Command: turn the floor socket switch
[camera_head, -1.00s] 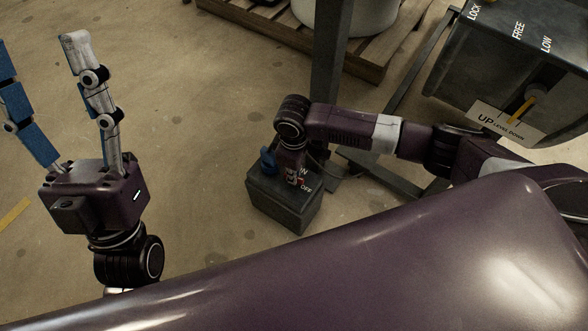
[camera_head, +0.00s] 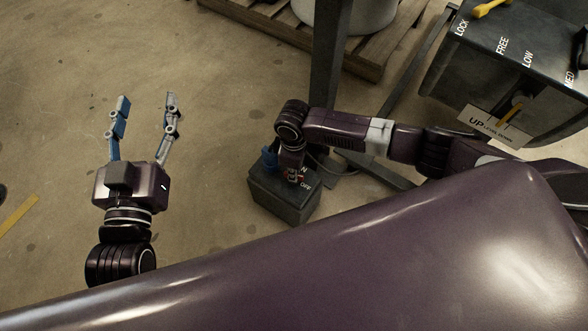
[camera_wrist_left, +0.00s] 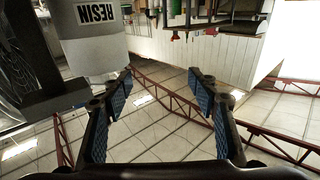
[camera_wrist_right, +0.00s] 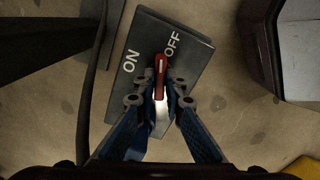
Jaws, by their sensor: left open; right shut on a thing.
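The floor socket (camera_head: 284,200) is a dark grey box on the concrete floor, marked ON and OFF on its top. In the right wrist view the box (camera_wrist_right: 192,88) carries a red switch handle (camera_wrist_right: 161,64) between the two words. My right gripper (camera_wrist_right: 160,92) is shut on this handle from above. In the head view the right gripper (camera_head: 291,172) hides part of the box top. A blue part (camera_head: 269,157) shows at the box's left. My left gripper (camera_head: 145,98) is open and empty, raised to the left of the box.
A dark post (camera_head: 330,70) and a wooden pallet (camera_head: 382,45) stand behind the box. A dark control box (camera_head: 510,60) with LOCK, FREE and LOW marks is at the upper right. A cable (camera_wrist_right: 91,80) runs beside the socket.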

